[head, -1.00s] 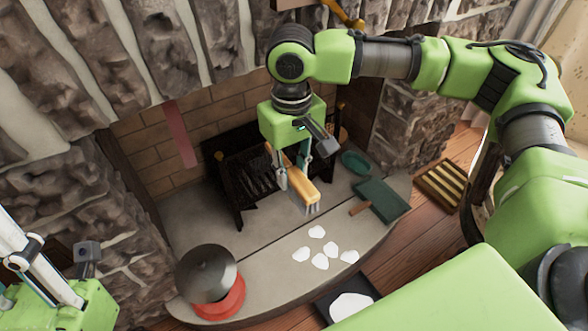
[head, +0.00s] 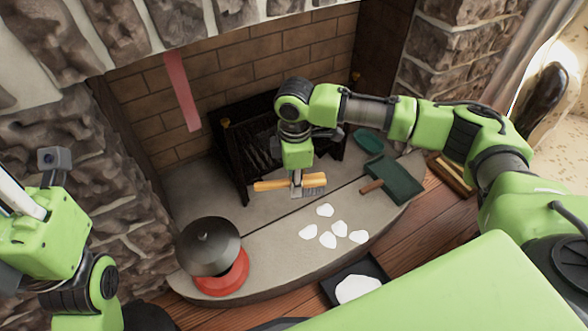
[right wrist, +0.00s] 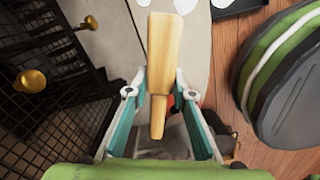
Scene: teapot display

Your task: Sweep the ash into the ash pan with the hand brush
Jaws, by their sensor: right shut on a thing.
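The right wrist view shows the wooden handle (right wrist: 163,50) between the fingers. The ash (head: 327,240) is several flat white patches on the hearth. A black pan (head: 374,268) with a white patch inside lies on the floor below the hearth edge. My left gripper (head: 20,195) is at the left edge, partly cut off.
A dark green shovel (head: 400,181) with a wooden handle and a small green dish (head: 368,140) lie right of the brush. A black grate (head: 232,150) stands behind. A dark lidded pot (head: 208,240) on a red base stands at the hearth's left.

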